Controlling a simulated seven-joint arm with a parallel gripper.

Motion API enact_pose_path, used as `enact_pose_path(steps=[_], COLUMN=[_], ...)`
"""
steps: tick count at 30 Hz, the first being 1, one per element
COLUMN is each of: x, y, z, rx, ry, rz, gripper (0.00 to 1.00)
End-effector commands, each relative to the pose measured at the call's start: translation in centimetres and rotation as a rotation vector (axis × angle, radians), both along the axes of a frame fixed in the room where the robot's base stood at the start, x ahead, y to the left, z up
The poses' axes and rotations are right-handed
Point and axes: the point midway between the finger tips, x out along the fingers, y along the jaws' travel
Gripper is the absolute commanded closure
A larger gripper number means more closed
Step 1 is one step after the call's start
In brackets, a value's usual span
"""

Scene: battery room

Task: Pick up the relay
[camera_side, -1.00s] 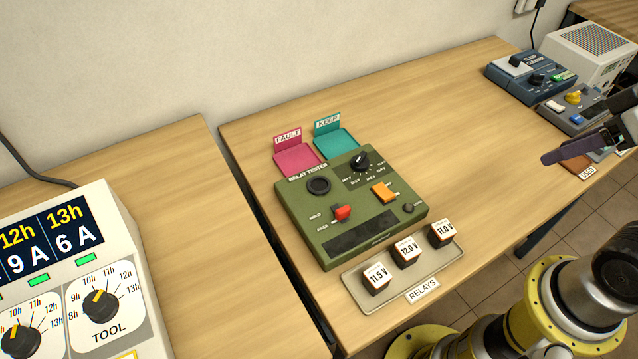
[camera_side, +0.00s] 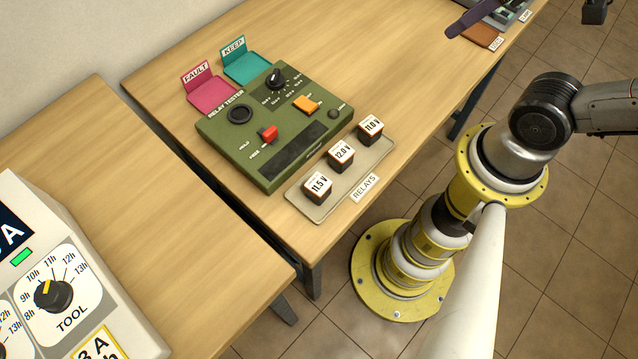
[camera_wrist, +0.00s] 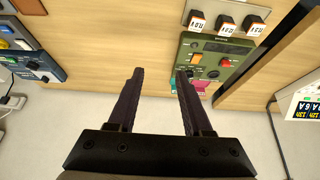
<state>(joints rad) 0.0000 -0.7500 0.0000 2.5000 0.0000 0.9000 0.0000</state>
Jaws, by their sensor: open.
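Three small dark relays with white tops stand in a row on a beige tray (camera_side: 323,208): 11.5 V (camera_side: 318,188), 12.0 V (camera_side: 341,156) and 11.0 V (camera_side: 370,130). The row also shows at the top right of the wrist view, with its middle relay (camera_wrist: 226,25) in clear sight. My gripper (camera_wrist: 160,73) is open and empty, its two dark fingers apart over bare wood. It is well away from the relays. In the side view only part of a purple finger shows at the top edge, near the brown mat.
The green relay tester (camera_side: 262,160) stands beside the relay tray. Behind it are a pink FAULT tray (camera_side: 213,94) and a teal KEEP tray (camera_side: 247,68). A brown mat (camera_side: 482,37) lies at the far table end. A white instrument (camera_side: 75,290) stands on the left table.

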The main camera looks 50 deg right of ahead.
Motion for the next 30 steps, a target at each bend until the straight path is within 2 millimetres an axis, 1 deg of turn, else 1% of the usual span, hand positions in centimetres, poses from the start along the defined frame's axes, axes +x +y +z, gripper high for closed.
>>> enact_pose_path(steps=[4, 5, 9, 10, 18, 23, 26, 28, 30], x=[0.0, 0.0, 0.0, 0.0, 0.0, 0.2, 1.4, 2.8, 4.5], y=[0.0, 0.0, 0.0, 0.0, 0.0, 0.0, 0.0, 0.7, 1.8], z=[0.0, 0.0, 0.0, 0.0, 0.0, 0.3, 1.6, 2.1, 2.3], rx=[0.0, 0.0, 0.0, 0.0, -0.003, -0.046, -0.101, -0.144, -0.184], ry=[0.0, 0.0, 0.0, 0.0, 0.0, -0.009, -0.027, -0.012, 0.012], rz=[0.0, 0.0, 0.0, 0.0, 0.005, 0.086, 0.185, 0.301, 0.436], gripper=[0.5, 0.46, 0.21, 0.2, 0.2, 0.2, 0.2, 0.2, 0.2])
